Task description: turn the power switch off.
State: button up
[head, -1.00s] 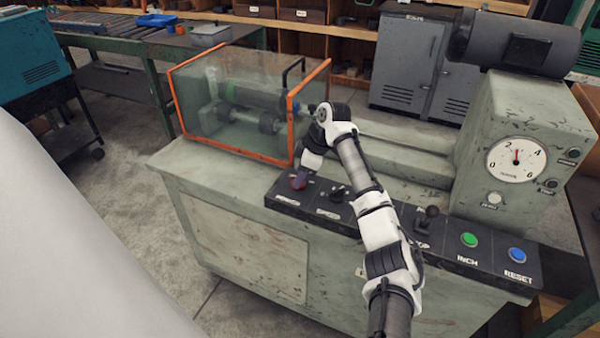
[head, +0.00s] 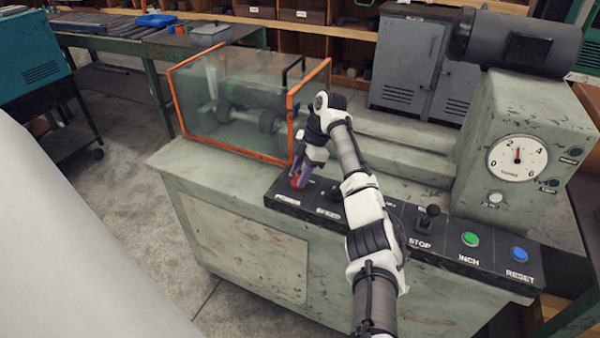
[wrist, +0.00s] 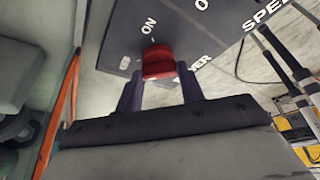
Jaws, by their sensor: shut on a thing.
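The red power switch knob (wrist: 158,58) sits on the dark control panel (wrist: 190,30) between my gripper's two dark fingers (wrist: 160,88), which are shut on it. In the wrist view "ON" is printed just beyond the knob, and a letter "O" shows farther right at the top edge. The "POWER" label is partly covered by a finger. In the head view my gripper (head: 299,179) reaches down to the left end of the panel, with a bit of red (head: 296,182) at its tip. The knob's pointer direction cannot be made out.
An orange-framed clear guard (head: 230,105) stands behind the panel on the left. To the right are a black lever (head: 428,216) by "STOP", a green INCH button (head: 470,240) and a blue RESET button (head: 518,254). A dial gauge (head: 517,158) is at the far right.

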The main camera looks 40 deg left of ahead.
jog(key=o, duration=1)
jog(key=v, duration=1.3)
jog(key=shift+r, duration=0.35)
jog(key=shift+w+d, duration=0.15)
